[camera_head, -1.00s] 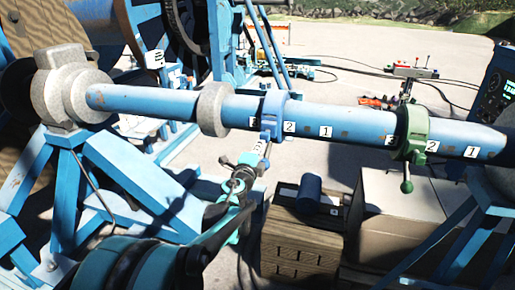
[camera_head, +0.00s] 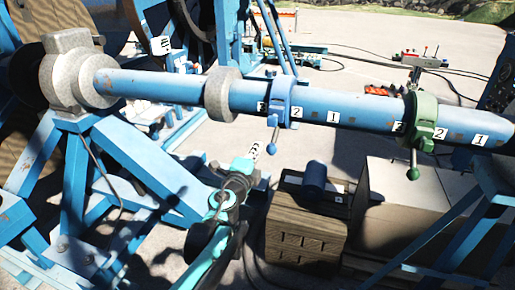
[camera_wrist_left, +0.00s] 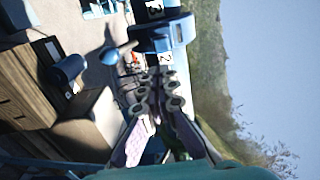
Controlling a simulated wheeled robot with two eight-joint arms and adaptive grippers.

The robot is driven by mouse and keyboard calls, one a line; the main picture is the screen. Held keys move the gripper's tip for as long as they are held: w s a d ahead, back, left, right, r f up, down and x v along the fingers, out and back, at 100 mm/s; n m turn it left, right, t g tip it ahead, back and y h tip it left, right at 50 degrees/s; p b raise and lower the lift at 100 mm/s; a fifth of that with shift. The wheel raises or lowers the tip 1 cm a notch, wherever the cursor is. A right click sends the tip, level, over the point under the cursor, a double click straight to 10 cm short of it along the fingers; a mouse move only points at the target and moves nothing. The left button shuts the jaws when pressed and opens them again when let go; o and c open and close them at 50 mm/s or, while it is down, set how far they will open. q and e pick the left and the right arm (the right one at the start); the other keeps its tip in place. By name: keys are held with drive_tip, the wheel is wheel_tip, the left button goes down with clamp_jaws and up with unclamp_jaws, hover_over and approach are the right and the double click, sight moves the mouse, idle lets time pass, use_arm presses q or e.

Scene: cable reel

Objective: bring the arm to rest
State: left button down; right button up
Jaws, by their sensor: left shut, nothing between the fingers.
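My left gripper (camera_head: 254,151) is shut and empty in the head view, its teal arm coming up from the bottom. Its tips are just left of and below the lever of the blue clamp (camera_head: 279,98), with a small gap in the picture. In the left wrist view my gripper's fingers (camera_wrist_left: 160,76) are together, pointing toward the blue clamp (camera_wrist_left: 163,36). My right gripper is not in view.
A blue shaft (camera_head: 350,108) spans the scene, carrying a grey collar (camera_head: 218,94) and a green clamp (camera_head: 422,122). Below it stand a wooden crate (camera_head: 305,237) with a dark blue cylinder (camera_head: 315,175) and a cardboard box (camera_head: 395,228). Blue frame beams (camera_head: 150,185) crowd the left.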

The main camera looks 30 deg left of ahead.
use_arm(q)
drive_tip(key=s+d+f+n+g+y+b, duration=0.1)
drive_tip(key=s+d+f+n+g+b, duration=0.1)
drive_tip(key=s+f+n+b, duration=0.55)
drive_tip(key=s+d+f+n+g+y+b, duration=0.25)
drive_tip(key=f+n+b, duration=0.4)
drive_tip(key=f, duration=0.75)
drive_tip(key=s+d+f+g+h+b, duration=0.2)
drive_tip(key=s+d+f+b, duration=0.1)
drive_tip(key=f, duration=0.4)
drive_tip(key=s+d+f+n+g+h+b, duration=0.1)
drive_tip(key=s+d+f+g+h+b, duration=0.1)
drive_tip(key=s+d+f+h+b, duration=0.1)
drive_tip(key=s+d+f+g+h+b, duration=0.2)
drive_tip(key=s+d+f+b, duration=0.3)
drive_tip(key=d+f, duration=0.3)
wheel_tip(320, 180, down, 4)
drive_tip(key=shift+s, duration=0.5)
drive_tip(key=shift+h, duration=0.25)
